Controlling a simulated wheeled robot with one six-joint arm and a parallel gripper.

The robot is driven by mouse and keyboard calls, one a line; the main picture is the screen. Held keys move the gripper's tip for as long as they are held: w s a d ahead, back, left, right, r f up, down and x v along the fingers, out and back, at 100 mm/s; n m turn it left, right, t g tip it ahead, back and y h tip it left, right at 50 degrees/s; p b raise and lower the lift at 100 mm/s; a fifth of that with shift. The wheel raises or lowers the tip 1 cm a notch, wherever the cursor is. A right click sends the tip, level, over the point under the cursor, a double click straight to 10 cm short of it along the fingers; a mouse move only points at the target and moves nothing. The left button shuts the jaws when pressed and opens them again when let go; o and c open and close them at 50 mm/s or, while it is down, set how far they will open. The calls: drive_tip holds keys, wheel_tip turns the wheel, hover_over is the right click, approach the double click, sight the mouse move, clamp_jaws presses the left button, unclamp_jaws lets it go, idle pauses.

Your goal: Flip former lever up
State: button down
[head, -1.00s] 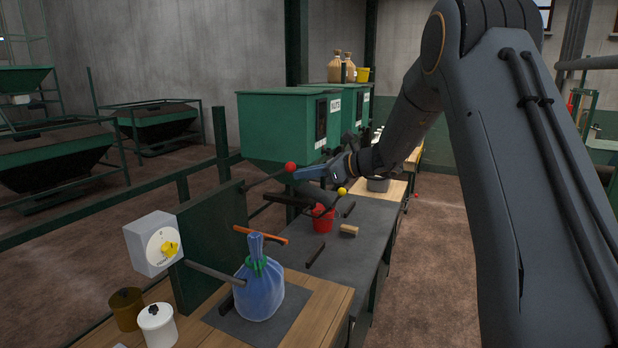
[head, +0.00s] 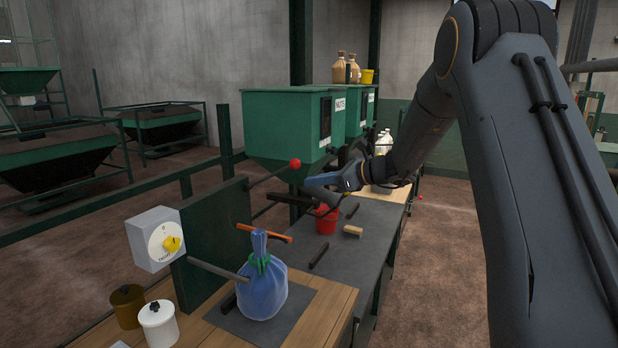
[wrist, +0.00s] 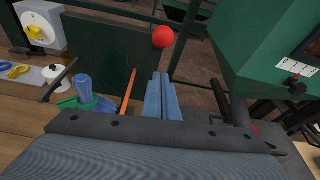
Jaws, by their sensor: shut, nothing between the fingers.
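A lever with a red ball knob (head: 295,164) slants up and to the right from the green upright panel (head: 214,243) in the head view. I cannot tell for sure whether it is the former lever. The red knob (wrist: 163,37) also shows in the wrist view, beyond and just above my fingertips. My gripper (head: 308,182) has its blue fingers together, empty, a little below and right of the knob. In the wrist view the fingers (wrist: 160,78) point toward the knob with a small gap in view. The rod's lower part is hard to see in the wrist view.
A tied blue bag (head: 263,290) sits by the panel, near an orange-handled bar (head: 263,233) and a white box with a yellow dial (head: 172,244). A red bucket (head: 326,221) stands below my gripper. A green hopper (head: 284,122) rises behind.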

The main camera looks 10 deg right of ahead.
drive_tip(key=s+d+r+b, duration=0.2)
drive_tip(key=s+d+r, duration=0.1)
drive_tip(key=d+r, duration=0.2)
wheel_tip(320, 180, up, 3)
drive_tip(key=shift+s+f, duration=0.1)
drive_tip(key=shift+s, duration=0.2)
drive_tip(key=shift+d, duration=0.1)
drive_tip(key=s+a+f+n+g+h, duration=0.3)
drive_tip(key=s+f+n+g+h, duration=0.3)
drive_tip(key=s+f, duration=0.9)
drive_tip(key=s+d+f+n+h, duration=0.1)
drive_tip(key=s+f+n+h, duration=0.1)
drive_tip(key=s+n, duration=0.4)
drive_tip(key=s+d+f+n+h, duration=0.2)
drive_tip(key=s+f+n, duration=0.3)
drive_tip(key=s, duration=0.4)
drive_tip(key=s+d+f+n+g+h, duration=0.1)
drive_tip(key=s+d+f+n, duration=0.1)
drive_tip(key=s+f+n, duration=0.2)
drive_tip(key=s+n, duration=0.2)
drive_tip(key=s, duration=0.1)
drive_tip(key=shift+s+d+n+h, duration=0.2)
drive_tip(key=shift+s+n+h, duration=0.1)
drive_tip(key=shift+s+h, duration=0.1)
drive_tip(key=shift+f, duration=0.1)
